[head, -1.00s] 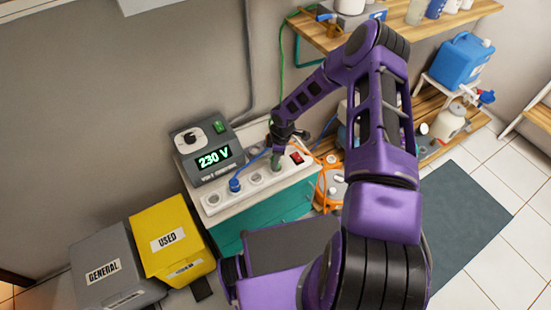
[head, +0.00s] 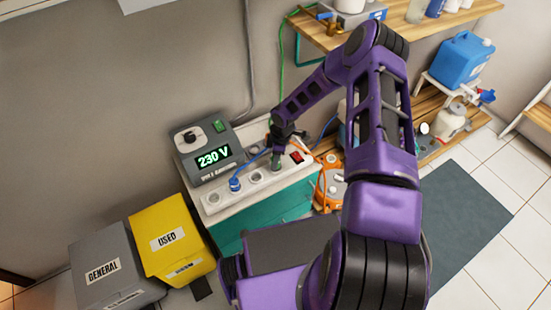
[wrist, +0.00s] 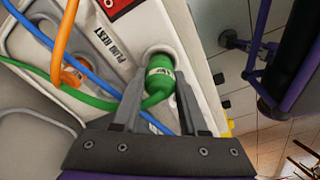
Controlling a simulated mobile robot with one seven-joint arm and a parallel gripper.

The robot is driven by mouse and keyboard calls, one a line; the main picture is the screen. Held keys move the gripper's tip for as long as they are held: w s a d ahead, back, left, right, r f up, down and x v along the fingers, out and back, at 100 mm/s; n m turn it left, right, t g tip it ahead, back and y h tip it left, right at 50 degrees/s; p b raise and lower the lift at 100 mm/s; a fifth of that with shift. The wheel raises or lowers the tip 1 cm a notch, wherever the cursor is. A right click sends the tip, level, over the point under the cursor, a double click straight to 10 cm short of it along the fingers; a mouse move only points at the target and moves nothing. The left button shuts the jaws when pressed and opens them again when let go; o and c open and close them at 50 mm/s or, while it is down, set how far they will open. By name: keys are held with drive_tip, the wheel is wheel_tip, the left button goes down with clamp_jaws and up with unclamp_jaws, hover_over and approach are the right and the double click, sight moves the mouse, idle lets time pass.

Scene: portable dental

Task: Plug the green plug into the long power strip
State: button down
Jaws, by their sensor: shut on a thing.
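The green plug (wrist: 160,78) is between my gripper's fingers in the wrist view, with its front at a round socket opening (wrist: 158,54). I cannot tell how deep it sits. Its green cable runs off to the left. My gripper (wrist: 158,105) is shut on the plug. In the head view my gripper (head: 282,139) points down at the white long power strip (head: 222,197), beside the red switch (head: 296,157), and the green plug (head: 276,163) shows just below it. A blue plug (head: 235,184) stands in another socket of the strip.
A grey 230 V unit (head: 205,153) stands behind the strip. Blue and orange cables (wrist: 62,35) cross close to my fingers, near an orange plug (wrist: 72,76) and a "PLUG REST" label (wrist: 103,40). Yellow (head: 170,242) and grey bins (head: 105,268) stand at left.

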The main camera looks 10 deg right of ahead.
drive_tip(key=shift+f+b, duration=0.4)
drive_tip(key=shift+f, duration=0.35)
drive_tip(key=shift+c, duration=1.8)
unclamp_jaws()
drive_tip(key=shift+r, duration=0.1)
wheel_tip(320, 180, up, 17)
drive_tip(key=d+p, duration=0.2)
drive_tip(key=p, duration=0.1)
drive_tip(key=shift+s, duration=0.3)
drive_tip(key=shift+r, duration=0.1)
